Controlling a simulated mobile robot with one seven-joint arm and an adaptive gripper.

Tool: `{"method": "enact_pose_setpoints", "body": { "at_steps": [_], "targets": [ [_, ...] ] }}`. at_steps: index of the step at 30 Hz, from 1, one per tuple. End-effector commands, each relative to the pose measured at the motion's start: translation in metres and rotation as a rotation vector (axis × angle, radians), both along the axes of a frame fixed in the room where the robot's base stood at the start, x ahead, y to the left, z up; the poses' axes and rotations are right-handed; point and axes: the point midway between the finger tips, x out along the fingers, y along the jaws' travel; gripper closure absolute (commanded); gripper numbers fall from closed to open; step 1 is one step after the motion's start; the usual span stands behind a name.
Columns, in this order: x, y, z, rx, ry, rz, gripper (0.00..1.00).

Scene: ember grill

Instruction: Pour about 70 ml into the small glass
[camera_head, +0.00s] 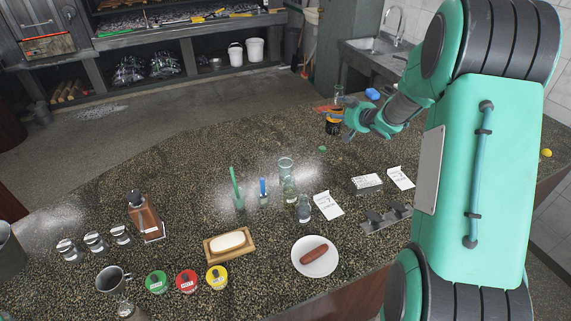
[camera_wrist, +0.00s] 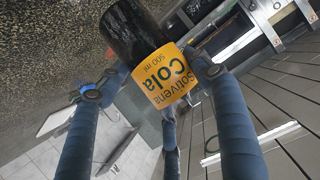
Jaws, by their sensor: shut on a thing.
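My gripper (camera_head: 343,117) is shut on a dark cola bottle (camera_head: 333,127) with a yellow-orange label, at the far right of the counter. In the wrist view the bottle (camera_wrist: 130,35) lies between my blue-grey fingers, and its label reads "Cola 500 ml". It looks roughly upright in the head view; whether it touches the counter I cannot tell. Clear glassware stands mid-counter, left of and nearer than my gripper: a taller vessel (camera_head: 286,166), one just in front (camera_head: 290,191) and a small one (camera_head: 304,211). Which is the small glass is not certain.
A green brush (camera_head: 236,185) and a blue one (camera_head: 263,187) stand left of the glassware. The counter's far left is clear.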

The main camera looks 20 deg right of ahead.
Motion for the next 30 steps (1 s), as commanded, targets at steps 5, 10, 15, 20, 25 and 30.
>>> {"method": "enact_pose_setpoints", "body": {
  "at_steps": [5,10,15,20,25,30],
  "targets": [
    [0.010,0.042,0.004,-0.003,-0.003,-0.002,0.72],
    [0.015,0.080,0.007,-0.004,-0.003,-0.008,0.72],
    [0.016,0.118,0.009,-0.007,-0.003,-0.011,0.72],
    [0.014,0.154,0.008,-0.008,-0.003,-0.013,0.72],
    [0.009,0.192,0.006,-0.009,-0.004,-0.010,0.72],
    [0.000,0.229,0.002,-0.012,-0.004,-0.005,0.72]
  ]
}}
